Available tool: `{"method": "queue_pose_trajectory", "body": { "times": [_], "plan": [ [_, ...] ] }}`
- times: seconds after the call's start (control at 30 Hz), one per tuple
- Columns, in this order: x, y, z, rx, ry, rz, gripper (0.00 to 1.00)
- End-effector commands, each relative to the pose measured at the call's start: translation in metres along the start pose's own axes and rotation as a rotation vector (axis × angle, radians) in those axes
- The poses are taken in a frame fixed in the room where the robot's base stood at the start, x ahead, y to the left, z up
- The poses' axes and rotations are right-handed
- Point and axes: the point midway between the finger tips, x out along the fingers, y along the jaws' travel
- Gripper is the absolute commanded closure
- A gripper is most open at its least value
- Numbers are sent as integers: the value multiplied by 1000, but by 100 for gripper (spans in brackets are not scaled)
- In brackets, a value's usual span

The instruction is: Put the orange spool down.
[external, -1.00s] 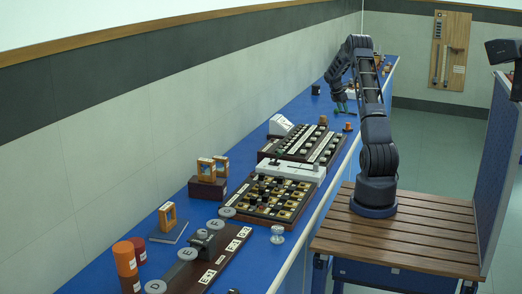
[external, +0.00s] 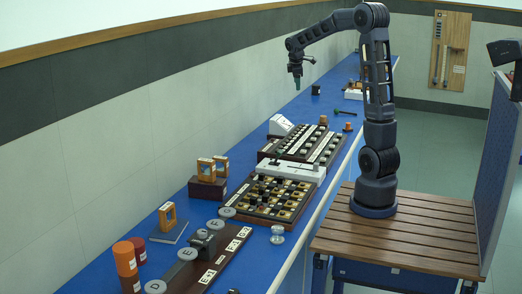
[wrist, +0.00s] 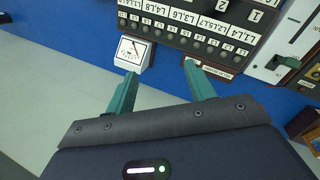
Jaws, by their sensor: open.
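A small orange spool-like piece (external: 348,126) stands on the blue bench near its front edge, right of the switch board; it is small in the external view, and I cannot be sure it is the spool. My gripper (external: 297,83) is raised high above the bench, to the left of and well above that piece, pointing down. In the wrist view my gripper (wrist: 160,67) has its two teal fingers wide apart with nothing between them. No orange spool shows in the wrist view.
A dark green hammer-shaped tool (external: 345,112) lies on the bench beside the orange piece. A white meter (wrist: 133,53) stands by the labelled board (wrist: 200,28). An orange cylinder (external: 124,258) stands at the near left.

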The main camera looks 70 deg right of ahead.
Motion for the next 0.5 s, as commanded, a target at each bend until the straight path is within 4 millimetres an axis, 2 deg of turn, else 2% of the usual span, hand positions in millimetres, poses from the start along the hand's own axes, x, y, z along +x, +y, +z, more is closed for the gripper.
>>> {"method": "queue_pose_trajectory", "body": {
  "times": [0.03, 0.2, 0.5],
  "plan": [
    [-18, -21, -8, 15, 21, 7, 46],
    [-60, -87, -26, 90, 86, 10, 46],
    [-115, -205, -31, 218, 202, -17, 46]
  ]
}}
